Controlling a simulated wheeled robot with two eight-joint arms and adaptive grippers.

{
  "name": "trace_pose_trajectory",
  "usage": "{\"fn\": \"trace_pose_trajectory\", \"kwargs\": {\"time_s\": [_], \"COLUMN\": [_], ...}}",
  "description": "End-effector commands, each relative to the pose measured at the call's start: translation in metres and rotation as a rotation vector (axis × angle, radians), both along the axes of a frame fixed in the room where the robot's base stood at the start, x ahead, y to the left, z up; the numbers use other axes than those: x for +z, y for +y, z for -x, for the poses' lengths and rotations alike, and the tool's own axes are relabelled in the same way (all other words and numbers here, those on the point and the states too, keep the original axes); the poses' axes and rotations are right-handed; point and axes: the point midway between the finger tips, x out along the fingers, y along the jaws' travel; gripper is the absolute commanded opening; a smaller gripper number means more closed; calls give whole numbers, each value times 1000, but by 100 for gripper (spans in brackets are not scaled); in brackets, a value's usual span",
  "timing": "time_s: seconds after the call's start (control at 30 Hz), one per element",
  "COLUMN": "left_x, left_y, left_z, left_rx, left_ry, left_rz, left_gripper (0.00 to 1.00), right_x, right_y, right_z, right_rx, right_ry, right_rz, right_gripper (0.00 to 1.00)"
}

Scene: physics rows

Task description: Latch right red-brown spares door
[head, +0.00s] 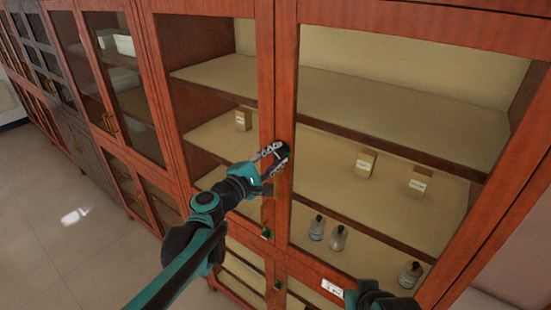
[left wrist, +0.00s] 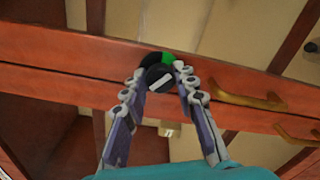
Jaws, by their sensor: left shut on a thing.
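The right red-brown door (head: 287,95) has a wide glass pane and looks closed in line beside the left door (head: 264,75). A round black latch knob (left wrist: 158,74) with a white bar and a green sector sits at the stiles where the doors meet. My left gripper (head: 275,155) is at this knob, hiding most of it in the head view. In the left wrist view its fingertips (left wrist: 160,74) are shut on the knob, one on each side. The white bar lies slanted, and the green sector shows at the upper right. Part of my right arm shows at the bottom; its fingers are not clear.
Brass handles (left wrist: 248,98) sit beside the knob in the left wrist view. Behind the glass are small boxes (head: 366,163) and bottles (head: 338,238). A lower knob (head: 266,233) and a white label (head: 332,288) are below. Open floor (head: 75,240) lies left.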

Motion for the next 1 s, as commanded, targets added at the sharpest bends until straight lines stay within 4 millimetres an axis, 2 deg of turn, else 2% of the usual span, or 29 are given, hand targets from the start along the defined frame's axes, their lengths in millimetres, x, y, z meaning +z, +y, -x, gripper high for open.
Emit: {"fn": "trace_pose_trajectory", "kwargs": {"time_s": [0.6, 1.0], "left_x": [-2, -2], "left_y": [-1, -1], "left_z": [1, 1], "left_rx": [-3, -4], "left_ry": [-339, -491], "left_rz": [-467, -676], "left_gripper": [0, 0], "right_x": [-13, -17], "right_y": [0, 0], "right_z": [0, 0], "right_rx": [0, 0], "right_ry": [0, 0], "right_rz": [0, 0], "right_gripper": [0, 0]}}
